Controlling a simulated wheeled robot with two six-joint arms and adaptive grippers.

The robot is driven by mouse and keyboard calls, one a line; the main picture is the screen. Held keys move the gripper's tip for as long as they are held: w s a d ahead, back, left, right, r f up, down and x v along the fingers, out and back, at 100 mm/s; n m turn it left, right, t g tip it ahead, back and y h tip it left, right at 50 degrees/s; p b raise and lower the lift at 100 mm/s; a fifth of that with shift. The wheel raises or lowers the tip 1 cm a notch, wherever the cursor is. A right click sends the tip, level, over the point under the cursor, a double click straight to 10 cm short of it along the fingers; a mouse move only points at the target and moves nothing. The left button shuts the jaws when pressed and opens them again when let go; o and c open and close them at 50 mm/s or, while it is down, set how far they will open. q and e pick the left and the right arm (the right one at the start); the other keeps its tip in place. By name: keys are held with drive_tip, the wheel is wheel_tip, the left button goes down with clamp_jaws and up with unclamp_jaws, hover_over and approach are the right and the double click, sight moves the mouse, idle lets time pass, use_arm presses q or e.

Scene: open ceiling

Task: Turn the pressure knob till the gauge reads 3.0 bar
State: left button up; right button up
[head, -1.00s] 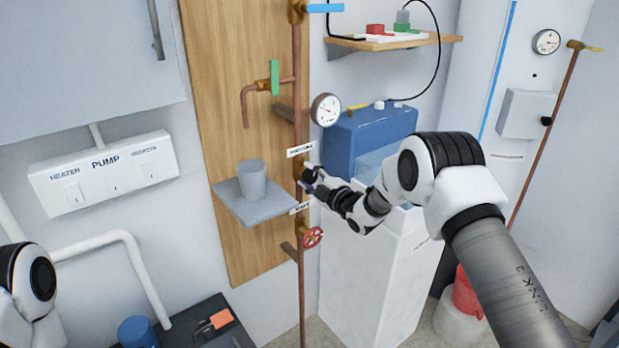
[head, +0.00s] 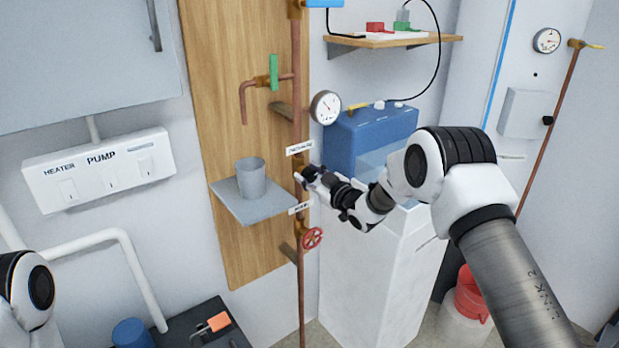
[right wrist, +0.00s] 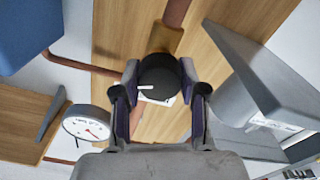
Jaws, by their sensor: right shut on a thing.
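The black pressure knob (right wrist: 157,84) sits on a brass fitting on the copper pipe, with a white pointer line on its face. My right gripper (right wrist: 160,82) is shut on it, one finger on each side. In the head view the right gripper (head: 303,176) reaches the pipe just below a white label (head: 299,149), and hides most of the knob. The round white pressure gauge (head: 325,107) is above and right of the knob. It also shows in the right wrist view (right wrist: 88,124), but its scale is too small to read surely. My left gripper is out of view.
A grey shelf (head: 262,211) with a grey cup (head: 251,178) stands close left of the knob. A red valve wheel (head: 312,238) is below. A green-handled tap (head: 273,73) is above left, and a blue tank (head: 362,133) is to the right.

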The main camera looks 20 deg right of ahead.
drive_tip(key=m, duration=0.5)
drive_tip(key=shift+m, duration=0.4)
drive_tip(key=o, duration=1.1)
drive_tip(key=shift+d, duration=0.1)
drive_tip(key=shift+o, duration=0.2)
drive_tip(key=shift+s, duration=0.1)
drive_tip(key=v, duration=1.1)
drive_tip(key=shift+s, duration=0.4)
drive_tip(key=shift+d, duration=0.15)
